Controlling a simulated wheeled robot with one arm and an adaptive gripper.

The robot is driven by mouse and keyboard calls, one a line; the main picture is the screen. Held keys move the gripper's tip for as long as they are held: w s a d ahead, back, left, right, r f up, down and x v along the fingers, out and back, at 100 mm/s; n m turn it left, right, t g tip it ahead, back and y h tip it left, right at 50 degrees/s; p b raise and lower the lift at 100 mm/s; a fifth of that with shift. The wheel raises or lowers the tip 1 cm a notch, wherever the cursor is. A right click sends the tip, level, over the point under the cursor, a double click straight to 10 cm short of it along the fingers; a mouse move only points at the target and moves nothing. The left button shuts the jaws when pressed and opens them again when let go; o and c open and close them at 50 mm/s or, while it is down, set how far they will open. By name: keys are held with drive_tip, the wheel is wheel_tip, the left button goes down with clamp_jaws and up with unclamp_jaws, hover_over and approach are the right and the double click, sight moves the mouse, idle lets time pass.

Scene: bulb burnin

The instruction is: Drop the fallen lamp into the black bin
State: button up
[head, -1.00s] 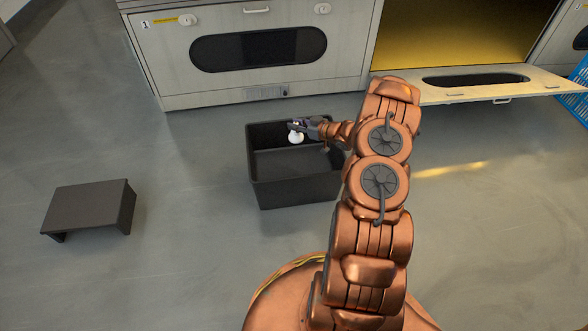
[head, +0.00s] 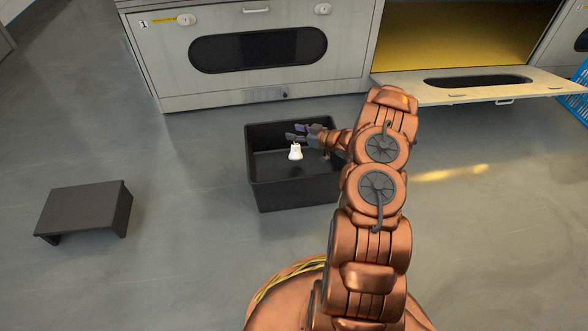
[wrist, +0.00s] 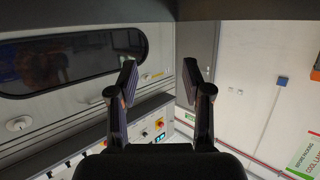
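The white lamp (head: 295,152) shows in the head view inside the outline of the black bin (head: 262,192), just below my gripper (head: 293,133). It looks apart from the fingers; whether it is falling or resting on the bin floor I cannot tell. The black bin stands upright on the floor in front of the cabinet. My gripper is over the bin, pointing left, with its fingers spread. In the wrist view my gripper (wrist: 158,78) is open with nothing between its fingers, and the lamp and bin are not in that view.
A grey cabinet (head: 165,82) stands behind the bin. To the right, its lowered door (head: 440,95) sticks out beneath an open yellow compartment. A low dark stool (head: 80,208) stands at left. A blue crate (head: 578,100) is at the right edge. The floor between stool and bin is clear.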

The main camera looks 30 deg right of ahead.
idle(0.3)
drive_tip(key=v, duration=1.2)
drive_tip(key=shift+w+r, duration=0.1)
